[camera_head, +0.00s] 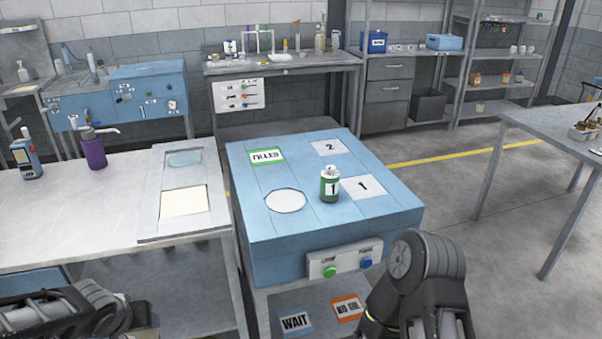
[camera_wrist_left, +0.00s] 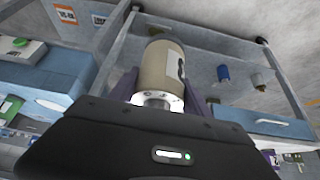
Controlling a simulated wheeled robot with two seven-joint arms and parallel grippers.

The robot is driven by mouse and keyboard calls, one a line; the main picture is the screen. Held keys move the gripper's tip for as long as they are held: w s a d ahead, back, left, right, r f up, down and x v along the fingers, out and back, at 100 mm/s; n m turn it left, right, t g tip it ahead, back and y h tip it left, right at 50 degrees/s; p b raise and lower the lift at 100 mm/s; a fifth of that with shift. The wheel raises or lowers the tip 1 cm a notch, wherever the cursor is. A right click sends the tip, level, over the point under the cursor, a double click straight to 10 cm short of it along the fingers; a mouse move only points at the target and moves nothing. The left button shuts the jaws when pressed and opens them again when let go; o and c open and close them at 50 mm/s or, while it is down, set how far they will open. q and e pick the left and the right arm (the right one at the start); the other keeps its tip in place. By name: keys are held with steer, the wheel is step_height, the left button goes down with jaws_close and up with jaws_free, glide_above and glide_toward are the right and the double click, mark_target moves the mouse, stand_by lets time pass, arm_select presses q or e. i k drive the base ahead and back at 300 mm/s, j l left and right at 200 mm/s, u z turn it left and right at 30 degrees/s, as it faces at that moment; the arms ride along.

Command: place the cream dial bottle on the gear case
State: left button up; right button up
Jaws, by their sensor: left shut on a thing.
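The cream bottle (camera_wrist_left: 160,66) with a dark-marked pale label is in the left wrist view, between the dark purple fingers of my left gripper (camera_wrist_left: 160,92), which is shut on it. A bright metallic part of the bottle is nearest the gripper body. In the head view my left arm shows at the lower left, but its gripper and the bottle are out of frame. My right arm shows at the lower right; its gripper is not in view. I cannot tell which thing is the gear case.
A blue-topped station (camera_head: 270,222) carries a green bottle (camera_head: 330,187) marked 1, labelled pads and a white disc (camera_head: 286,201). A purple pump bottle (camera_head: 94,150) and a blue device (camera_head: 26,158) stand on the left bench (camera_head: 70,225). The blue top's front right is clear.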

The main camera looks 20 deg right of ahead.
mark_target(312, 172)
steer(key=z, duration=2.4)
steer(key=j, duration=1.4)
steer(key=i, duration=0.1)
